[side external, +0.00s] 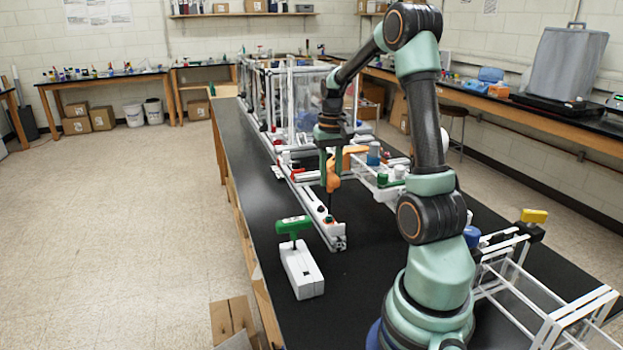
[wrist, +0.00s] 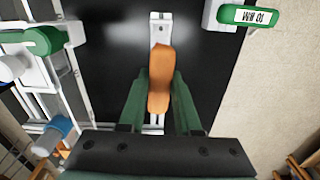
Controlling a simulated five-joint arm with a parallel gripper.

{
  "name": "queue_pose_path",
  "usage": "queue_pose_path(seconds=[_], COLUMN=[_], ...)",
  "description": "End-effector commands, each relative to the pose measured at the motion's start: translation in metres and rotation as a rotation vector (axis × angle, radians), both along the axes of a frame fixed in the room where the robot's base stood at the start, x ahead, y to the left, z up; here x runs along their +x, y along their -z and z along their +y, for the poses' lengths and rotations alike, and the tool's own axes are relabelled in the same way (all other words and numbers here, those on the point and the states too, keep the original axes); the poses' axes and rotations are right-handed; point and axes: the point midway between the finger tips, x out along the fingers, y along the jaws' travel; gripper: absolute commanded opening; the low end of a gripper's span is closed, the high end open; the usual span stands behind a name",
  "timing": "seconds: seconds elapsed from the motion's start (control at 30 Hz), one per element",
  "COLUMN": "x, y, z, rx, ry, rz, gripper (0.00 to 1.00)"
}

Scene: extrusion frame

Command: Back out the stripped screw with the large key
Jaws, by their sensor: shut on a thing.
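My gripper (side external: 331,168) is shut on the handle of an orange-handled key (side external: 333,184). In the wrist view the orange handle (wrist: 160,75) sits between my two green fingers. The key hangs upright, its dark shaft pointing down at the near end of a white extrusion rail (side external: 312,206). The tip is at a small dark spot on the rail; I cannot tell whether it is seated. No screw head can be made out there. A green-handled key (side external: 293,225) stands in a white block (side external: 302,270); its label (wrist: 249,16) appears to read 10 MM.
White frame rails with green-capped (side external: 383,179) and blue-capped (side external: 374,153) parts lie right of the key. A white rack with a yellow-topped item (side external: 534,216) stands at the right. The black bench top (side external: 365,290) is bare around the white block.

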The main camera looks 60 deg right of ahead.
Motion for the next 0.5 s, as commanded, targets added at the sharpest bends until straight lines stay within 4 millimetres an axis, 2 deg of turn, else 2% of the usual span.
queue_pose_path(seconds=[0.2, 0.5], x=[0.0005, 0.0004], y=[-0.0109, -0.0114], z=[-0.0005, -0.0005], rx=[-0.002, -0.002], ry=[0.0, 0.0], rz=[-0.002, -0.002], gripper=[0.0, 0.0])
